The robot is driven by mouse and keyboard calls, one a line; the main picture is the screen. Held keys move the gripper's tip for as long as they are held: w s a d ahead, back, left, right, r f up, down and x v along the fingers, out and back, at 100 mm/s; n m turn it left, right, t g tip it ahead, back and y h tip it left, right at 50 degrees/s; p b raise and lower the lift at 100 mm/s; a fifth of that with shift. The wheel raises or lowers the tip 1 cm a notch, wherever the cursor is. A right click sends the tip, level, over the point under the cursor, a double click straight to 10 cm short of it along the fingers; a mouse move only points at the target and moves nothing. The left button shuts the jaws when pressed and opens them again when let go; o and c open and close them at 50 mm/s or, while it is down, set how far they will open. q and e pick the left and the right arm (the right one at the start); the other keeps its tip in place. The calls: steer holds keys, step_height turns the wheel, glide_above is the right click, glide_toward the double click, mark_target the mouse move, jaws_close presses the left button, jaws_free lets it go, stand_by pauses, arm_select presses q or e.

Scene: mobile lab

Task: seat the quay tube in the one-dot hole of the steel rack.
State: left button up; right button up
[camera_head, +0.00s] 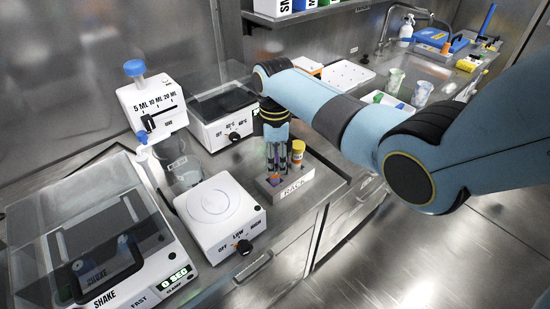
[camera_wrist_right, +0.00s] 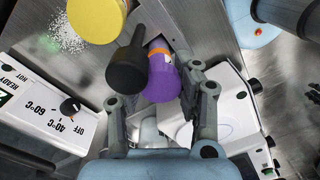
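The steel rack (camera_head: 298,186), with a RACK label on its front, stands at the counter's front edge. My right gripper (camera_head: 277,160) points down over it. In the wrist view, a purple-capped tube (camera_wrist_right: 163,83) with an orange-and-white band lies between the fingers of my right gripper (camera_wrist_right: 160,85). The right-hand finger is close to the cap. A black-topped piece (camera_wrist_right: 127,70) hides the left-hand fingertip, so I cannot tell whether the fingers grip the tube. No tube name is readable, and the rack's dot marks cannot be made out. My left gripper is not in view.
A yellow-capped container (camera_head: 298,147) stands beside the gripper. A white hotplate (camera_head: 212,210) is just left of the rack, a heater block (camera_head: 223,112) behind, a dispenser (camera_head: 150,105) and a shaker (camera_head: 95,240) farther left. The counter edge is close in front.

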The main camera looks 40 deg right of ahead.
steer(key=o, duration=0.4)
steer(key=shift+r, duration=0.1)
steer(key=shift+r, duration=0.3)
step_height(320, 180, up, 12)
steer(key=shift+w+f, duration=0.2)
